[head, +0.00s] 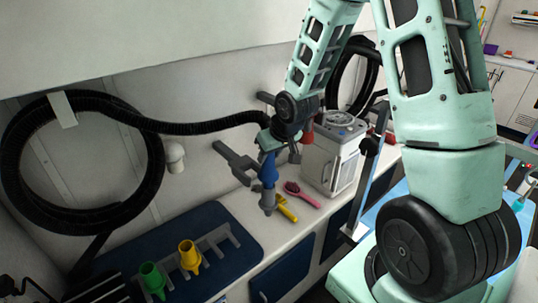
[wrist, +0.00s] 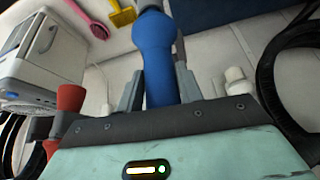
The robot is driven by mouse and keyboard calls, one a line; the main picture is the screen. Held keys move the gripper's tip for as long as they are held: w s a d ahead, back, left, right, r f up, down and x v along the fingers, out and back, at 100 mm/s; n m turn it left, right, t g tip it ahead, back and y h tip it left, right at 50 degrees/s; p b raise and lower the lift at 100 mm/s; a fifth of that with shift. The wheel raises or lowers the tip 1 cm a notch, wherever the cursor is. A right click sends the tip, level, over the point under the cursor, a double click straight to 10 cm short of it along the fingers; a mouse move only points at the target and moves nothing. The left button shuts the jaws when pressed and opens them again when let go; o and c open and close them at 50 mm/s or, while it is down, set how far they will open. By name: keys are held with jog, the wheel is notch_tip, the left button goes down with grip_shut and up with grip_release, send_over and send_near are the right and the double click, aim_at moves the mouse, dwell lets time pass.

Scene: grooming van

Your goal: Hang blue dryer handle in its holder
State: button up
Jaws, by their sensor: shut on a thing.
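The blue dryer handle (head: 268,170) is in my gripper (head: 276,147), held above the counter with its grey nozzle pointing down. A black hose runs from its upper end to the coil at left. In the wrist view the blue handle (wrist: 155,60) lies between the two grey fingers of my gripper (wrist: 158,88), which are shut on it. A grey forked wall bracket (head: 236,162), which looks like a holder, is empty just left of the handle. The handle is apart from it in the picture; the depth gap is hard to tell.
A white machine (head: 330,160) stands right of the handle, with a red handle (wrist: 70,98) near it. A yellow brush (head: 286,207) and pink brush (head: 303,194) lie on the counter. Green (head: 152,279) and yellow (head: 189,255) nozzles stand at front left. The hose coil (head: 20,150) hangs left.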

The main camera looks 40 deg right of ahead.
jog(key=shift+w+r, duration=0.1)
jog(key=shift+w, duration=0.05)
jog(key=shift+w+f+b, duration=0.35)
jog(key=shift+w+b, duration=0.05)
jog(key=shift+w, duration=0.35)
jog(key=shift+w+f+b, duration=0.35)
jog(key=shift+w+b, duration=0.05)
jog(key=shift+w, duration=0.35)
jog(key=w, duration=0.6)
jog(key=shift+w, duration=0.35)
jog(key=shift+a+r, duration=0.1)
jog(key=shift+f, duration=0.65)
jog(key=shift+b, duration=0.3)
jog(key=o, duration=1.8)
